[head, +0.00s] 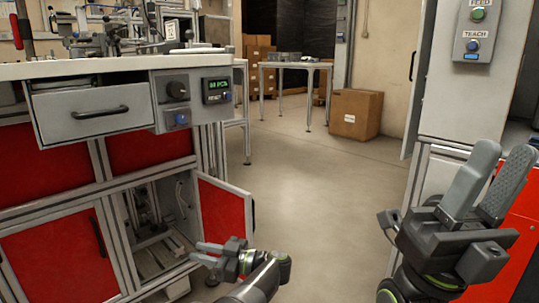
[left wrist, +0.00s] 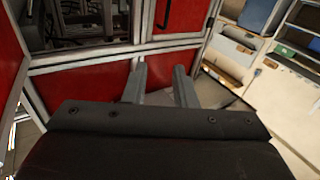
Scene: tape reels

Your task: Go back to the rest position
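My left gripper (head: 203,253) is low in front of the workbench, near the open red cabinet door (head: 225,218). Its two fingers stand apart with nothing between them. In the left wrist view its fingers (left wrist: 160,78) also show a gap, with a red panel and a grey frame behind. My right gripper (head: 505,153) is at the right of the head view, fingers pointing up. Its fingers are apart and hold nothing. I cannot tell from these views whether the left gripper touches the cabinet frame.
The workbench (head: 75,70) at left has a partly open drawer (head: 82,112) and a control panel (head: 190,95). A grey cabinet with a TEACH button box (head: 478,30) stands at right. A table (head: 295,66) and a cardboard box (head: 355,113) are farther back. The middle floor is clear.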

